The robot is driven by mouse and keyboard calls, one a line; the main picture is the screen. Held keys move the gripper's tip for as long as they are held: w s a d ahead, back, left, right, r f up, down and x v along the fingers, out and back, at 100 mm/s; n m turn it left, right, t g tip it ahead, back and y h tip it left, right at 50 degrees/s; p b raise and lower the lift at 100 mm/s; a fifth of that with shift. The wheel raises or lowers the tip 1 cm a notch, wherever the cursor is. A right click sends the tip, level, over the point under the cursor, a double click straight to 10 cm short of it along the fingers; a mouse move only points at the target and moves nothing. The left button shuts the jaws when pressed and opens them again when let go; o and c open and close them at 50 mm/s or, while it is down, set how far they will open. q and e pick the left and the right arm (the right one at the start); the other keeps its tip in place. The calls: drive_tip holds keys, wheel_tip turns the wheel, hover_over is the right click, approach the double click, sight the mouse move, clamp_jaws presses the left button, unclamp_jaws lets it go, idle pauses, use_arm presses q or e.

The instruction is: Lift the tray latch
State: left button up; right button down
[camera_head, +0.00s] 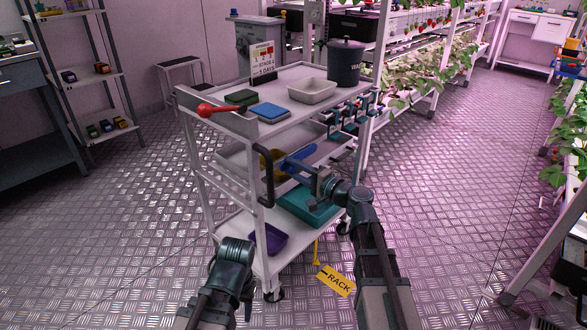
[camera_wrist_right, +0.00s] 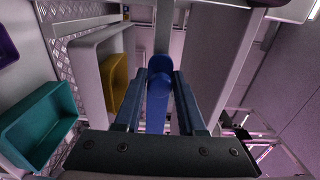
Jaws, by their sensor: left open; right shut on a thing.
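A red lever with a round knob (camera_head: 205,110) sits on the left end of the cart's top tray (camera_head: 275,118); I take it for the tray latch. It lies roughly level, and no gripper touches it. My right gripper (camera_head: 313,173) is at the cart's side, near the middle tray (camera_head: 236,157), shut on a blue elongated object (camera_head: 298,160). In the right wrist view the blue object (camera_wrist_right: 157,98) stands between the two fingers (camera_wrist_right: 158,82). My left gripper (camera_head: 238,247) is low in front of the cart, below the lever, open; its fingers are hard to make out.
The top tray carries a white bin (camera_head: 313,91), a dark pot (camera_head: 345,63), a sign (camera_head: 263,60) and small boxes. A black cart handle (camera_head: 266,175) stands beside my right gripper. A teal bin (camera_head: 308,207) and purple bin (camera_head: 268,238) are low. A yellow RACK tag (camera_head: 336,281) hangs near.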

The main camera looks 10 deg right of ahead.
idle(0.4)
drive_tip(key=c, duration=0.6)
unclamp_jaws()
drive_tip(key=v, duration=1.4)
drive_tip(key=shift+w, duration=0.1)
